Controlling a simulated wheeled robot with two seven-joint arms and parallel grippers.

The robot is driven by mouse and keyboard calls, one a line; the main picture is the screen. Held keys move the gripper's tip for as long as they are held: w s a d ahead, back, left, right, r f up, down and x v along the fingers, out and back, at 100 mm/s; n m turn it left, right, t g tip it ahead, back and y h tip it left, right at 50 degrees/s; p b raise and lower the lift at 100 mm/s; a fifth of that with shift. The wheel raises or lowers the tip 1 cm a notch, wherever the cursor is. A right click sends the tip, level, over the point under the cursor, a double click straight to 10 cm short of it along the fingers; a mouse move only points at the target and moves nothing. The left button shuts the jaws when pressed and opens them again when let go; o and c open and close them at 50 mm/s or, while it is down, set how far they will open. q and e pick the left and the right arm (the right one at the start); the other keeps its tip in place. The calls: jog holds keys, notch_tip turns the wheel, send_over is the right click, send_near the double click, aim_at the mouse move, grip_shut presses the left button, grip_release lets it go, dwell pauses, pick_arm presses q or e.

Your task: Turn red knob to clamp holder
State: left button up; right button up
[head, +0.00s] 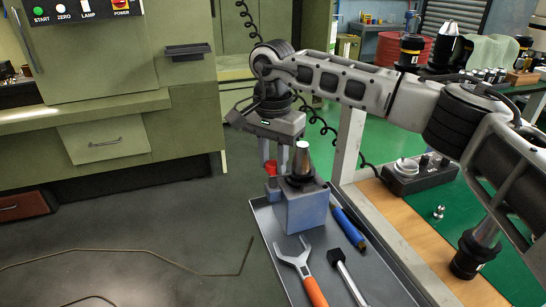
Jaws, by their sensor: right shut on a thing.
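The red knob (271,168) sits at the back left of a blue-grey clamping block (306,214). A tapered metal tool holder (302,162) stands upright in the top of the block, with a dark collar around its base. My right gripper (273,163) reaches down from above with its fingers on either side of the red knob, shut on it. The fingers partly cover the knob. My left gripper is not in view.
The block stands in a grey tray (385,287) with an orange-handled wrench (301,268), a dark-headed tool (345,277) and a blue-handled tool (348,228). A white frame post (348,143) rises just right of the block. A green machine stands at left.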

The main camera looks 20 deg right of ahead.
aim_at(273, 162)
jog(key=shift+n, duration=0.3)
jog(key=o, duration=1)
notch_tip(273, 162, up, 16)
jog(key=shift+r, duration=0.1)
